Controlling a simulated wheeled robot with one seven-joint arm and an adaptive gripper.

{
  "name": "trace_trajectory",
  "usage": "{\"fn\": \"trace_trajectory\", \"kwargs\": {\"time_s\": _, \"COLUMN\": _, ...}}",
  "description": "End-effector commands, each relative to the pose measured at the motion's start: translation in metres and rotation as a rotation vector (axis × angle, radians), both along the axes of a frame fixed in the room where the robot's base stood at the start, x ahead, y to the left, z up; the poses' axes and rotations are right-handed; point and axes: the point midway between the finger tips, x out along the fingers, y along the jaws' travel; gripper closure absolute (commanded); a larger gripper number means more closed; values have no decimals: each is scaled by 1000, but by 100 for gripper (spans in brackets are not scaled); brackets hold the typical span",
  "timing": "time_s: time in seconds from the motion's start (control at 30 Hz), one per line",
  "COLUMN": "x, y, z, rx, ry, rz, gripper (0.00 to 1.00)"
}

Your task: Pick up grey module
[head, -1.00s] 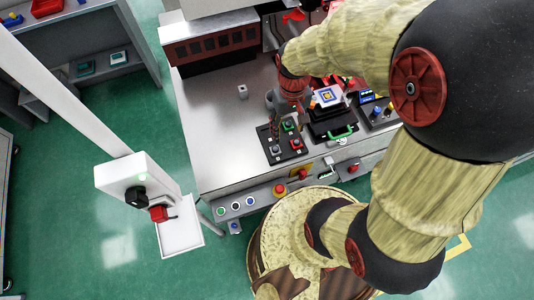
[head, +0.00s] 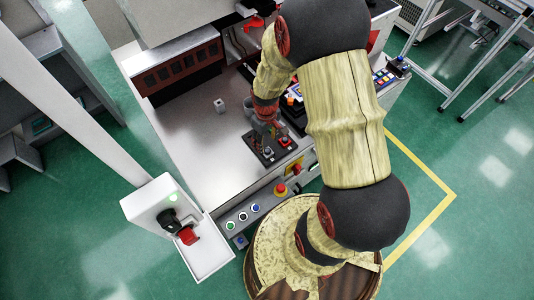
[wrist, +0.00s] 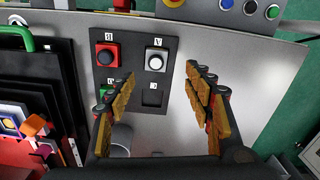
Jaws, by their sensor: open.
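The grey module (wrist: 155,60), a grey block with a round white button, sits in the slot marked A of a dark panel (wrist: 172,92). In the head view it shows small on the panel (head: 267,153). My gripper (wrist: 160,74) is open and empty. Its yellow-brown fingers point toward the panel, with the grey module ahead of the gap between their tips. In the head view my gripper (head: 270,124) is over the panel and partly hides it. I cannot tell the height of the fingertips above the module.
A red module (wrist: 106,55) with a black button sits left of the grey one. A green module (wrist: 105,91) is partly hidden by the left finger. Black cases stand at left.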

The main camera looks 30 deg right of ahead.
Motion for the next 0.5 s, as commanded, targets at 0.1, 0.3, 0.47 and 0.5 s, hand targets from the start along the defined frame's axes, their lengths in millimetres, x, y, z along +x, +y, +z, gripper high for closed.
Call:
{"fn": "trace_trajectory", "kwargs": {"time_s": 0.1, "x": -1, "y": 0, "z": -14, "rx": 1, "ry": 4, "rz": 2, "gripper": 48}}
{"fn": "trace_trajectory", "kwargs": {"time_s": 0.3, "x": 0, "y": -2, "z": -29, "rx": 1, "ry": 2, "rz": 1, "gripper": 48}}
{"fn": "trace_trajectory", "kwargs": {"time_s": 0.47, "x": 0, "y": -5, "z": -49, "rx": 1, "ry": 3, "rz": 0, "gripper": 48}}
{"fn": "trace_trajectory", "kwargs": {"time_s": 0.5, "x": 0, "y": -6, "z": -56, "rx": 1, "ry": 3, "rz": 0, "gripper": 48}}
